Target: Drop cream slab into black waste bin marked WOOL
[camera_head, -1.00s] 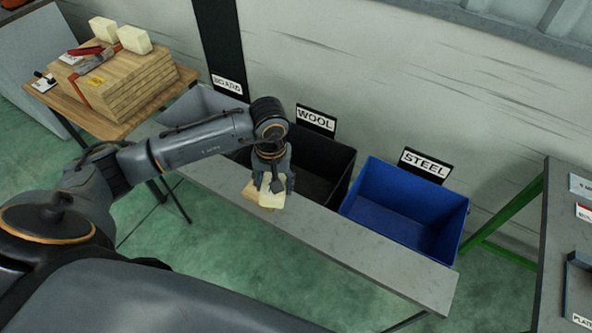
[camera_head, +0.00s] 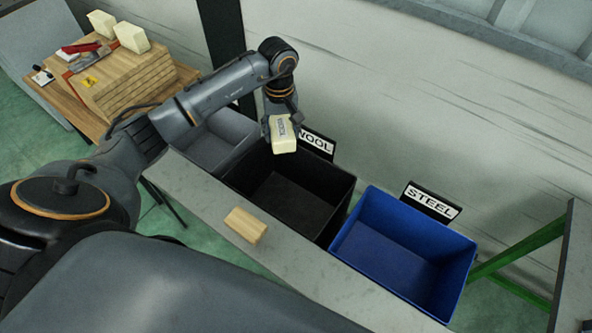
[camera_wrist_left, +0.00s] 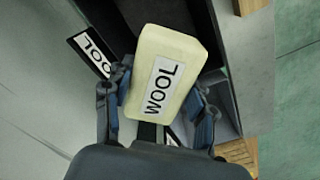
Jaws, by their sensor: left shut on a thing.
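The cream slab (camera_head: 284,139) carries a label, which reads WOOL on the slab in the left wrist view (camera_wrist_left: 158,75). My left gripper (camera_head: 282,118) is shut on it and holds it above the back part of the black bin (camera_head: 290,200). In the left wrist view the fingers (camera_wrist_left: 155,105) press on both sides of the slab. The bin's WOOL sign (camera_head: 318,144) stands at its back edge, partly hidden by the gripper and slab. The visible part of the bin floor looks empty. My right gripper is not in view.
A wooden block (camera_head: 245,226) lies on the grey bench (camera_head: 205,207) in front of the bins. A blue bin (camera_head: 400,250) with a STEEL sign (camera_head: 432,201) stands right of the black bin, and a grey bin (camera_head: 212,140) stands left. Stacked boards (camera_head: 135,85) lie on a table.

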